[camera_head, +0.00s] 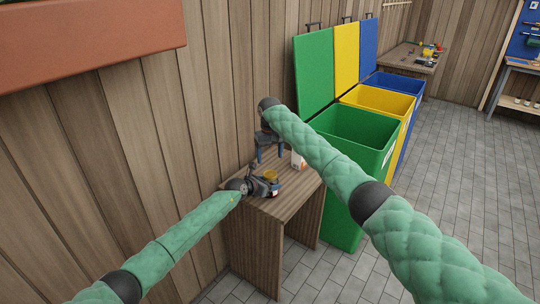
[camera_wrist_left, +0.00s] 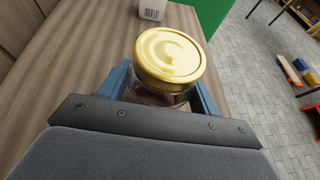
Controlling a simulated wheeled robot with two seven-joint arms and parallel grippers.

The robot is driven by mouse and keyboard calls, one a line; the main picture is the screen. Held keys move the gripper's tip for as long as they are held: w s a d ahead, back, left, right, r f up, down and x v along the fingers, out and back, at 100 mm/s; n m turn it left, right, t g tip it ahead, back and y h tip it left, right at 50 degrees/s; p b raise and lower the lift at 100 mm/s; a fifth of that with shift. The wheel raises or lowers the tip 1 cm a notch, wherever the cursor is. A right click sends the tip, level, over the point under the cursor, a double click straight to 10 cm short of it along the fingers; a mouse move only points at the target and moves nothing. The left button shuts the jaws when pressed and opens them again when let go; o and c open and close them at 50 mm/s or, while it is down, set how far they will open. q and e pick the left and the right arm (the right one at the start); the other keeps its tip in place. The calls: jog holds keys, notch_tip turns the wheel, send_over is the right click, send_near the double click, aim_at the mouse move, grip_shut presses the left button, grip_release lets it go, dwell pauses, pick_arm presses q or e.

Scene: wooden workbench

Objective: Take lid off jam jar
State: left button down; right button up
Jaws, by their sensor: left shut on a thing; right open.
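The jam jar (camera_wrist_left: 160,97) stands on the small wooden bench (camera_head: 298,199), with its gold lid (camera_wrist_left: 170,54) on top. The lid also shows as a small gold patch in the head view (camera_head: 271,175). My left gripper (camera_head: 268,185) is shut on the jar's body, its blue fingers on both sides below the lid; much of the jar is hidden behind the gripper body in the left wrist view. My right gripper (camera_head: 269,150) is open and empty, pointing down above the bench, beyond the jar.
A white carton (camera_head: 298,161) stands on the bench beyond the jar; it also shows in the left wrist view (camera_wrist_left: 152,9). A plank wall borders the bench on the left. Green (camera_head: 352,140), yellow (camera_head: 378,101) and blue (camera_head: 396,84) bins with raised lids stand behind it.

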aim_at(270, 174)
jog(key=m, duration=0.8)
jog(key=shift+m, duration=0.4)
jog(key=m, duration=0.8)
jog(key=shift+f, duration=4)
jog(key=c, duration=1)
